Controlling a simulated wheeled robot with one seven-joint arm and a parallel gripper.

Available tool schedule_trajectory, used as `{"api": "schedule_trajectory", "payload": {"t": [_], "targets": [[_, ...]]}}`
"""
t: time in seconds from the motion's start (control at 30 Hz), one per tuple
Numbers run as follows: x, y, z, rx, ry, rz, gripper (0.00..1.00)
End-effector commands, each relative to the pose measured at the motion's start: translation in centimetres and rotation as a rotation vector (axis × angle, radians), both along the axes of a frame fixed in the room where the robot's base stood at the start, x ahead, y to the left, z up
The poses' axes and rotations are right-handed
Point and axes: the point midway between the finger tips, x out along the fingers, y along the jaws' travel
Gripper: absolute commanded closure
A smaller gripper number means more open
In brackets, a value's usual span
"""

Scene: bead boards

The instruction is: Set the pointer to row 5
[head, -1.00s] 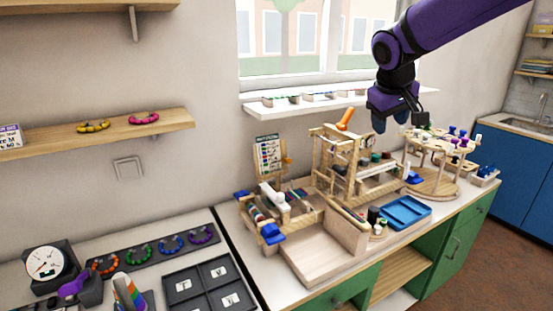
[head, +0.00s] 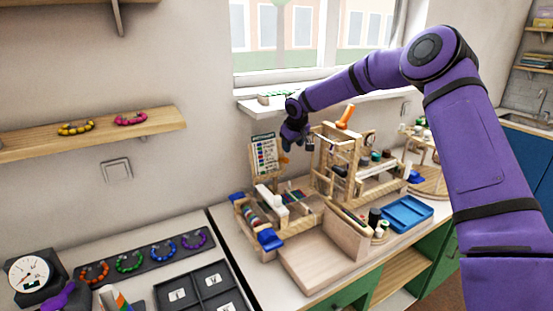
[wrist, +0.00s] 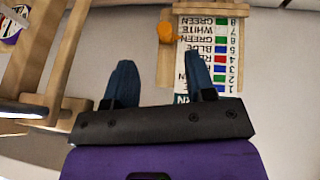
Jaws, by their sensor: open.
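The chart board (head: 263,156) stands upright against the wall on a wooden stand, with rows of words and colour patches. It also shows upside down in the wrist view (wrist: 208,55), its row numbers along the right edge. The orange pointer (wrist: 168,32) sits on the wooden strip beside the chart, about level with the WHITE row, apparently row 7. In the head view the pointer (head: 284,160) is small at the chart's right edge. My gripper (wrist: 161,75) is open and empty, its blue fingers spread. In the head view my gripper (head: 291,148) is just above the pointer, apart from it.
A wooden frame (head: 335,160) with an orange handle stands close right of my gripper. A bead loom (head: 270,205) and a wooden tray (head: 315,265) lie in front. A blue tray (head: 407,212) is further right. The window sill (head: 262,105) is above and behind.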

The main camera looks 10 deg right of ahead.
Motion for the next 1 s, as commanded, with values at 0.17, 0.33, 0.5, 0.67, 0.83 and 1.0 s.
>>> {"api": "schedule_trajectory", "payload": {"t": [0.17,0.33,0.5,0.67,0.83,1.0], "targets": [[1.3,-0.3,-1.7,0.024,-0.003,-0.007,0.5],[1.8,-0.3,-2.6,0.028,-0.003,-0.008,0.5],[2.6,-0.3,-4.7,0.027,-0.002,-0.008,0.5],[3.6,-0.2,-6.7,0.028,-0.002,-0.009,0.5],[4.2,-0.2,-8.2,0.027,-0.002,-0.008,0.5],[4.5,-0.2,-8.7,0.026,-0.004,-0.007,0.5]]}}
